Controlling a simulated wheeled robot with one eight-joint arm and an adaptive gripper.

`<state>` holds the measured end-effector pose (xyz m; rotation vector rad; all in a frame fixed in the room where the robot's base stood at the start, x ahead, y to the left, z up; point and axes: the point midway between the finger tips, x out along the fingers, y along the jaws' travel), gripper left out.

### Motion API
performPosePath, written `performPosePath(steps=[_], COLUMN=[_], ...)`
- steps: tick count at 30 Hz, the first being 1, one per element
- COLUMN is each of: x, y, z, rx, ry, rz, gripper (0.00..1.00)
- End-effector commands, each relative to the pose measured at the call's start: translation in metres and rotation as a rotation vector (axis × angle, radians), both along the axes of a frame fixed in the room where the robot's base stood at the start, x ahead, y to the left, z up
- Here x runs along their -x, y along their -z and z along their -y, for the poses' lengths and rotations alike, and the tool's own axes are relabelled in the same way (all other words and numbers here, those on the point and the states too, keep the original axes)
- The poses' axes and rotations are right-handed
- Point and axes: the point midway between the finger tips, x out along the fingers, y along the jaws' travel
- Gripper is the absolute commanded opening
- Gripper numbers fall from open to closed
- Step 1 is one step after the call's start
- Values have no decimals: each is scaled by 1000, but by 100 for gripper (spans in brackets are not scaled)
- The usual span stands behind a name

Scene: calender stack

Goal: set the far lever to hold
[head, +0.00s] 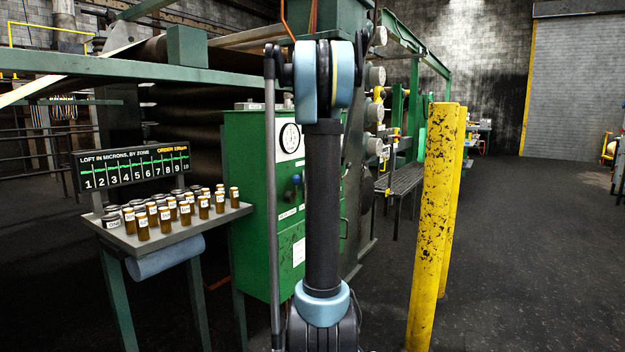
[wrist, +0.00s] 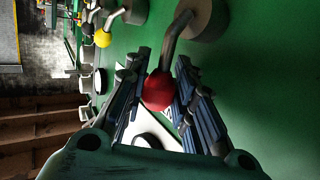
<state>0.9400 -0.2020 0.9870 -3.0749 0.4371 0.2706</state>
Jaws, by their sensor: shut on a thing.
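In the wrist view, a bent metal lever with a red ball knob (wrist: 158,91) comes from a round grey hub (wrist: 208,16) on a green panel. My gripper (wrist: 160,72) is shut on the red knob, with a finger on each side of it. A second lever with a yellow knob (wrist: 103,38) stands farther off at the upper left, apart from my fingers. I cannot tell from the wrist view which lever the task calls far. No hold mark is readable. In the head view my arm hides my gripper and the red knob.
A green cabinet (head: 252,200) with a dial (head: 289,138) and a blue knob (head: 296,180) stands left of my arm. A shelf (head: 225,214) with several brown bottles is farther left. A yellow post (head: 435,220) stands close on the right. Floor beyond it is open.

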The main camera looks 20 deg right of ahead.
Motion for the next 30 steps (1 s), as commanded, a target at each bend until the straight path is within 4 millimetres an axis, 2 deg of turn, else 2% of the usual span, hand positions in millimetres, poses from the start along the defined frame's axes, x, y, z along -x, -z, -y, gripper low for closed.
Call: performPosePath(steps=[3, 4, 5, 17, 22, 30], x=[1, 1, 1, 3, 16, 50], y=[1, 1, 1, 0, -3, -8], z=[0, 0, 0, -1, -5, -15], rx=[-2, -1, -2, -1, -1, -1], ry=[-1, -1, -1, 0, 0, 0], rz=[-3, -3, -3, -2, -2, -2], gripper=[0, 31, 34, 34, 34, 34])
